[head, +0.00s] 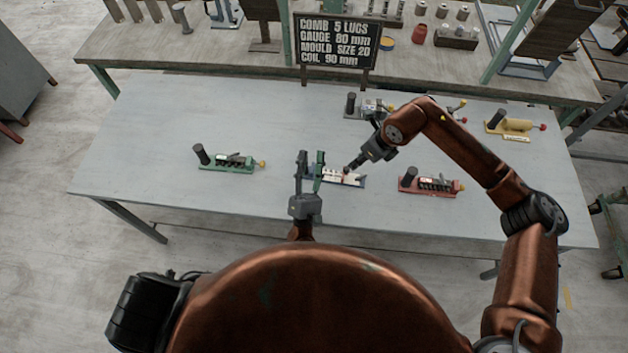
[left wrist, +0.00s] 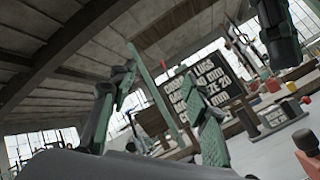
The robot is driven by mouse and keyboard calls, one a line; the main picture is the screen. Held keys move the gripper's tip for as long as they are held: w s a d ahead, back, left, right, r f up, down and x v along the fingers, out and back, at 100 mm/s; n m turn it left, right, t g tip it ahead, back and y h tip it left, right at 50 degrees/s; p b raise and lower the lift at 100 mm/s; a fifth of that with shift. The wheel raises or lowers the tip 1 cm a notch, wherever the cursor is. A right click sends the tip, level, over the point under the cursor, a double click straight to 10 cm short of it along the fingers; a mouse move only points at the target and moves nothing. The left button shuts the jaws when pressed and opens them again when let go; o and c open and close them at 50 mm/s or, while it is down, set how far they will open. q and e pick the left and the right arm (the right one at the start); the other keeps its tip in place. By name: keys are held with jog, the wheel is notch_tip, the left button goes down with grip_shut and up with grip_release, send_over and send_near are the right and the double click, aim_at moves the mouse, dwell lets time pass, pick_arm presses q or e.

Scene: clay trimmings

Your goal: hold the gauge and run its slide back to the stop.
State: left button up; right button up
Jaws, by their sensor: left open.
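Several similar gauge-like devices lie on the grey table. The one with a blue base and pale top (head: 343,177) is at the middle, between my two grippers. My left gripper (head: 311,160) is open at its left end, fingers apart; I cannot tell whether they touch it. In the left wrist view, the open fingers (left wrist: 160,110) stand apart with nothing clearly between them. My right gripper (head: 350,168) reaches down from the right to the blue device, close to a small red knob on it. Its fingertips are too small to tell open from shut.
Other devices are green (head: 232,168) at left, red (head: 430,188) at right, grey (head: 368,108) behind and yellow (head: 517,125) far right. A sign (head: 337,42) reading "GAUGE 80 mm" among other lines stands behind the table (head: 130,150). The table's left rear is clear.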

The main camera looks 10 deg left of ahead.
pick_arm(q)
jog(key=f+n+g+y, duration=0.3)
jog(key=f+n+g, duration=0.1)
jog(key=n, duration=0.2)
jog(key=f+n+g+y, duration=0.4)
jog(key=f+n, duration=0.1)
jog(key=f+n+g+y, duration=0.3)
jog(key=f+n+g, duration=0.1)
jog(key=n, duration=0.2)
jog(key=shift+w+d+f+n+y, duration=0.25)
jog(key=shift+n+y, duration=0.05)
jog(key=shift+x, duration=3.8)
jog(key=shift+f, duration=0.1)
jog(key=shift+c, duration=0.6)
grip_shut()
